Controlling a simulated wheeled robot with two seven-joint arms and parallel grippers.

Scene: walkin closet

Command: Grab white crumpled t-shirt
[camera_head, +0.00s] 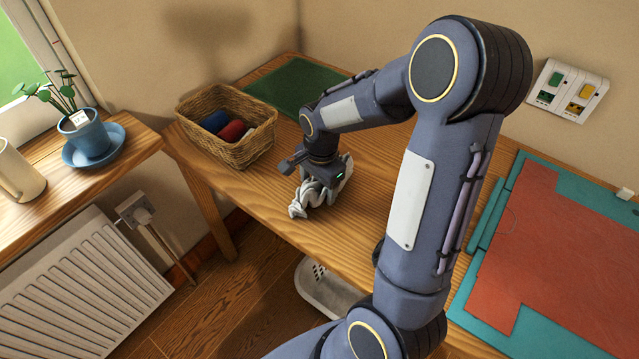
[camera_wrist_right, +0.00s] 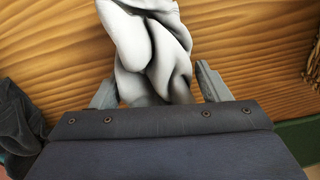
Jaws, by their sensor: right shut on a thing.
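The white crumpled t-shirt (camera_head: 308,197) lies bunched on the wooden table in the head view, just in front of the wicker basket's right side. My right gripper (camera_head: 318,183) points down over it and is shut on it. In the right wrist view the t-shirt (camera_wrist_right: 150,50) shows as grey-white folds between the two fingers of the right gripper (camera_wrist_right: 155,90). Part of the t-shirt is hidden under the gripper. I cannot tell whether it is lifted off the table. My left gripper is not in view.
A wicker basket (camera_head: 262,150) with rolled dark blue and red cloths stands left of the gripper. A green mat (camera_head: 300,85) lies behind. A red and teal mat (camera_head: 530,240) covers the right side. A white perforated basket (camera_head: 325,292) is below the table edge. The front-left tabletop is bare.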

